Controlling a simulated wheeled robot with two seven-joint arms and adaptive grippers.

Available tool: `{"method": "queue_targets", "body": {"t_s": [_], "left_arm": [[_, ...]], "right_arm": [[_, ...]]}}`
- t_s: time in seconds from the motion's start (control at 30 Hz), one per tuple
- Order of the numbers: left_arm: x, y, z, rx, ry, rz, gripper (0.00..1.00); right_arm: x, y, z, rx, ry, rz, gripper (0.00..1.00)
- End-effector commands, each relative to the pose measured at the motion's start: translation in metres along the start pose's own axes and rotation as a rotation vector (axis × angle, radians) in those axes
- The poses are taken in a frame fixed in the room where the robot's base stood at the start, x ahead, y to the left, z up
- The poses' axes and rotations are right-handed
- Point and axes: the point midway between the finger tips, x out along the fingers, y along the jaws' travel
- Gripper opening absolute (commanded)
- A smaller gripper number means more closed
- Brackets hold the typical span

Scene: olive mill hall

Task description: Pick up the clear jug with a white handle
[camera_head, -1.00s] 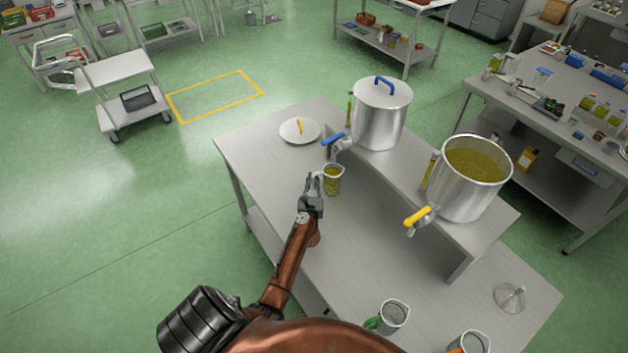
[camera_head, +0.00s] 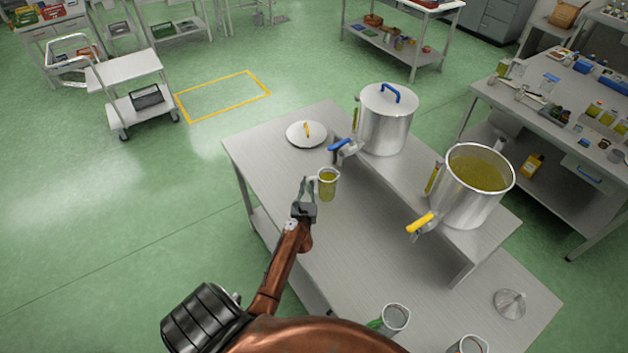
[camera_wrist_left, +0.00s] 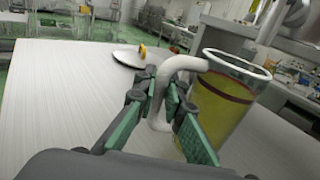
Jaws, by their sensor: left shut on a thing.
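The clear jug with a white handle (camera_head: 328,186) holds yellow-green liquid and is upright near the middle of the steel table (camera_head: 262,165). My left gripper (camera_head: 307,187) is shut on its white handle, on the jug's left side. In the left wrist view the handle (camera_wrist_left: 163,98) is between the green-padded fingers, and the jug body (camera_wrist_left: 222,98) is just right of them. The jug's base is hidden there, and I cannot tell whether it is clear of the table. My right gripper is not in view.
A lidded pot with a blue tap (camera_head: 386,125) and an open pot of yellow liquid (camera_head: 472,195) stand on a raised shelf beside the jug. A lid (camera_head: 298,135) lies behind. A jug with a green handle (camera_head: 396,318) and another jug (camera_head: 469,346) stand in front.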

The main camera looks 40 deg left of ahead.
Motion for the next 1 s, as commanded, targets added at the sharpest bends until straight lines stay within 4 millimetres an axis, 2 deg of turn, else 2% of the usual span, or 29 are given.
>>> {"method": "queue_targets", "body": {"t_s": [0.5, 1.0], "left_arm": [[-0.037, 0.049, 0.002, 0.001, -0.002, 0.000, 0.00], [-0.065, 0.084, 0.002, 0.000, -0.003, -0.002, 0.00]], "right_arm": [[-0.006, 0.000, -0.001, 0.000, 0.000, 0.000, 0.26], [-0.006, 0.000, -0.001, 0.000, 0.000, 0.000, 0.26]]}}
